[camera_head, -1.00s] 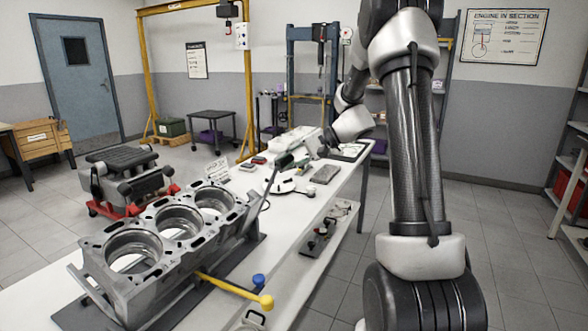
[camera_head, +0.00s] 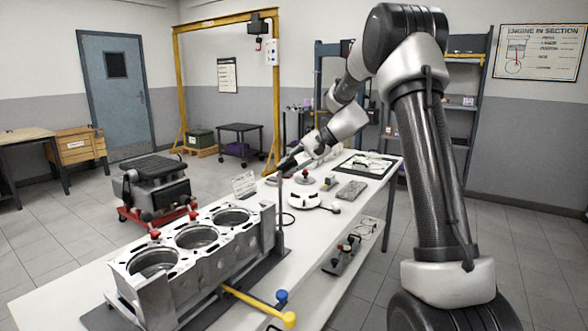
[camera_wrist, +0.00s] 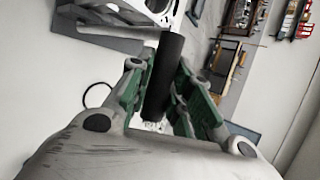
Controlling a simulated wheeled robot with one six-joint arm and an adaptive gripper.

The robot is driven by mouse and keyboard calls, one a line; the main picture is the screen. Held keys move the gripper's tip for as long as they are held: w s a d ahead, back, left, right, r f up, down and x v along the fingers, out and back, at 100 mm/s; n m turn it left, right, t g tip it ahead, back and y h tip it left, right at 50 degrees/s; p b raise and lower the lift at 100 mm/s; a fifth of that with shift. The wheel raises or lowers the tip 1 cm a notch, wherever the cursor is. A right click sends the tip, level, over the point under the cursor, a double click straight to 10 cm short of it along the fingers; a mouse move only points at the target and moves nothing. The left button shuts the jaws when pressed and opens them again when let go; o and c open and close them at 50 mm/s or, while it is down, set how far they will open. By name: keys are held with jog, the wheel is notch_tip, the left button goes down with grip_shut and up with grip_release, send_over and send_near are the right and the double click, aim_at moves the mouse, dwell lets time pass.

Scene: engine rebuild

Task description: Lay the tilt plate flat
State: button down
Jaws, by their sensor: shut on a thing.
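The tilt plate seems to be the dark plate (camera_head: 258,272) under the grey engine block (camera_head: 213,270); most of it is hidden. The block's bored top faces up and looks about level; I cannot tell whether the plate lies fully flat. A thin lever (camera_head: 279,215) stands nearly upright at the block's right end. My gripper (camera_head: 284,168) is at the lever's upper end. In the wrist view, its green-padded fingers (camera_wrist: 160,95) are shut on the lever's black grip (camera_wrist: 166,70), with the block's corner (camera_wrist: 140,8) at the upper left.
A yellow handle (camera_head: 258,305) with a round knob sticks out in front of the block, beside a blue knob (camera_head: 281,296). Behind on the white table are a white round part (camera_head: 305,200), a grey block (camera_head: 351,190) and a dark tray (camera_head: 368,164).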

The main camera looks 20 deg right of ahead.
jog(key=shift+w+a+r, duration=0.1)
jog(key=shift+w+a, duration=0.05)
jog(key=shift+w, duration=0.1)
dwell(0.3)
jog(key=c, duration=1.3)
grip_release()
jog(key=shift+w+a, duration=0.1)
jog(key=v, duration=1.2)
